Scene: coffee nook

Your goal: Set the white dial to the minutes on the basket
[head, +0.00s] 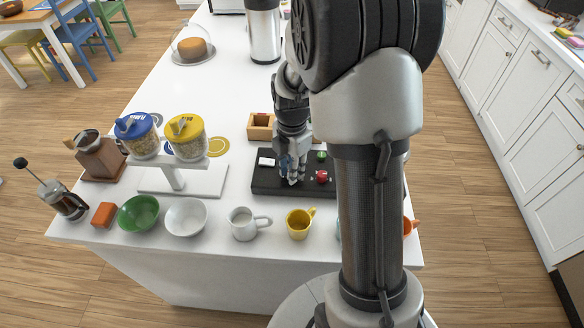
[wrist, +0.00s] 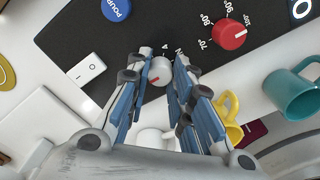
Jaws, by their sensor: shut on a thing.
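The white dial (wrist: 162,66) sits on a black control panel (head: 265,188) in the wrist view. A red mark on it points to the lower left of that picture. A "4" and part of another printed label show beside it; the other marks of its scale are hidden by the fingers. My gripper (wrist: 160,82) has one blue-padded finger on each side of the dial and is shut on it. In the head view my gripper (head: 292,176) is down at the panel and hides the dial. I cannot pick out a basket with minutes written on it.
The panel also holds a red knob (wrist: 229,34) with temperature marks, a blue "POUR" button (wrist: 117,9), a white rocker switch (wrist: 90,68) and a green button (head: 321,156). A yellow mug (head: 299,224) and white mug (head: 244,224) stand in front. A wooden box (head: 260,133) stands behind.

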